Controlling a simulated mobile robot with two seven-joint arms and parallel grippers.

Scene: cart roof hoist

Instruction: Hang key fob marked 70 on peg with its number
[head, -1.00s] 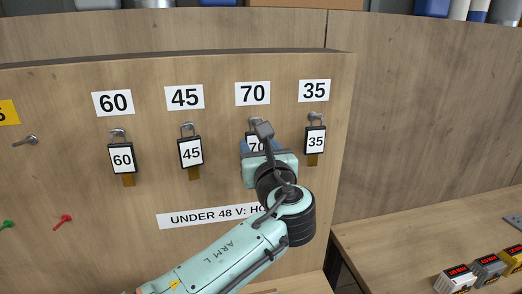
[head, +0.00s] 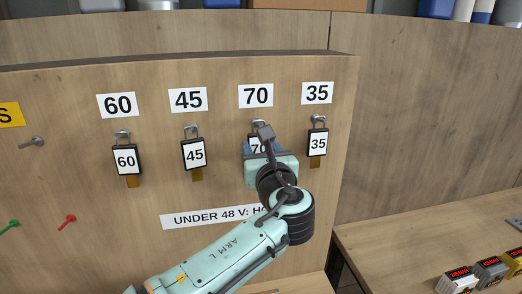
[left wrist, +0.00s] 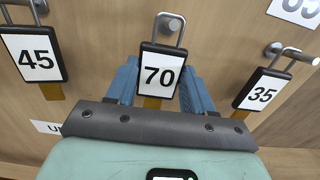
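The key fob marked 70 (left wrist: 160,76) is a white-faced black tag with a metal shackle and a brown strip below. In the left wrist view its shackle is at the peg (left wrist: 172,21), seemingly looped over it. In the head view the fob (head: 257,148) is partly hidden behind my left gripper (head: 263,150), under the 70 label (head: 256,95). In the left wrist view the blue fingers of my left gripper (left wrist: 160,85) stand on both sides of the fob, close to its edges. Whether they press on it I cannot tell. My right gripper is out of view.
Fobs marked 60 (head: 126,160), 45 (head: 194,154) and 35 (head: 318,143) hang on neighbouring pegs under matching labels. An empty peg (head: 34,142) is at the left. A bench (head: 410,240) with small boxes stands at the lower right.

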